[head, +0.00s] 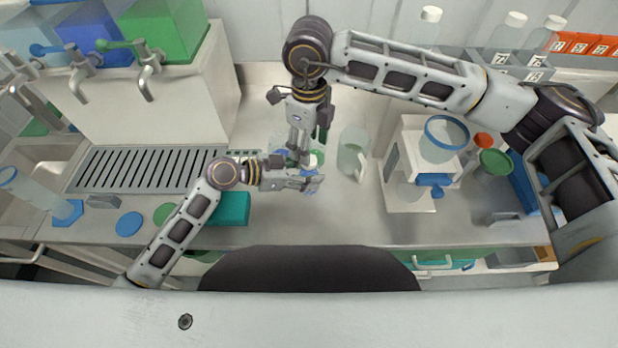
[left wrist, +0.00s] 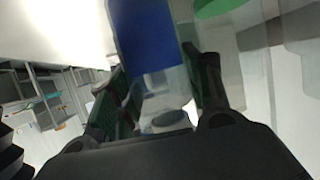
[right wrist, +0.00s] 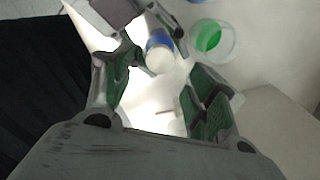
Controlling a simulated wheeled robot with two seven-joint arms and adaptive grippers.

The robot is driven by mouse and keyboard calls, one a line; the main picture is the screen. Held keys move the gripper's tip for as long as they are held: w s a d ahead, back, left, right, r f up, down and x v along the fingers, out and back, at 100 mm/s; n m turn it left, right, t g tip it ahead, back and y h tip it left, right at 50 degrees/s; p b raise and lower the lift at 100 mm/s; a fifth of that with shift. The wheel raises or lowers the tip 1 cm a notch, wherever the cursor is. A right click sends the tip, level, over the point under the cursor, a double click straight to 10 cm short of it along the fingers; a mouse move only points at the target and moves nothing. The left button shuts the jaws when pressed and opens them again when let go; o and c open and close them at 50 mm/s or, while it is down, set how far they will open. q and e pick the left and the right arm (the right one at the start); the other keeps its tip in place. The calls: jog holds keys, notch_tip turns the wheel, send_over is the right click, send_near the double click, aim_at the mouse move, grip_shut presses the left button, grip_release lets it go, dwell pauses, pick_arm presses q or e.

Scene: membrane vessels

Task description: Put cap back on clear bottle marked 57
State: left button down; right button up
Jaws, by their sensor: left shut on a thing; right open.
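My left gripper (head: 312,183) is shut low over the bench, left of the clear pitcher. In the left wrist view, a clear bottle with a blue area (left wrist: 152,45) shows around and beyond its fingers. It seems to be held there, and its number cannot be read. My right gripper (head: 303,155) points down just above the left one. In the right wrist view its jaws (right wrist: 158,95) are open, with a small thing with a pale round end and a blue band (right wrist: 160,52) beyond them. I cannot tell whether that pale end is the cap or the bottle's mouth.
The clear pitcher (head: 352,155) stands close on the right. A white stand (head: 420,197) with a blue-rimmed vessel is farther right. White-capped bottles (head: 503,40) stand at the back right. A drain grate (head: 150,168) and a teal box (head: 230,209) lie left.

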notch_tip(320, 180, up, 7)
dwell(0.4)
pick_arm(q)
jog(key=c, duration=0.6)
grip_release()
jog(key=shift+a, duration=0.15)
jog(key=shift+v, duration=5.9)
jog(key=shift+r, duration=0.1)
pick_arm(e)
jog(key=shift+r, duration=0.1)
pick_arm(q)
notch_tip(320, 180, up, 9)
jog(key=p, duration=0.9)
pick_arm(e)
notch_tip(320, 180, up, 9)
pick_arm(q)
jog(key=shift+r+p, duration=0.5)
jog(key=shift+p, duration=0.05)
pick_arm(e)
jog(key=shift+r, duration=0.45)
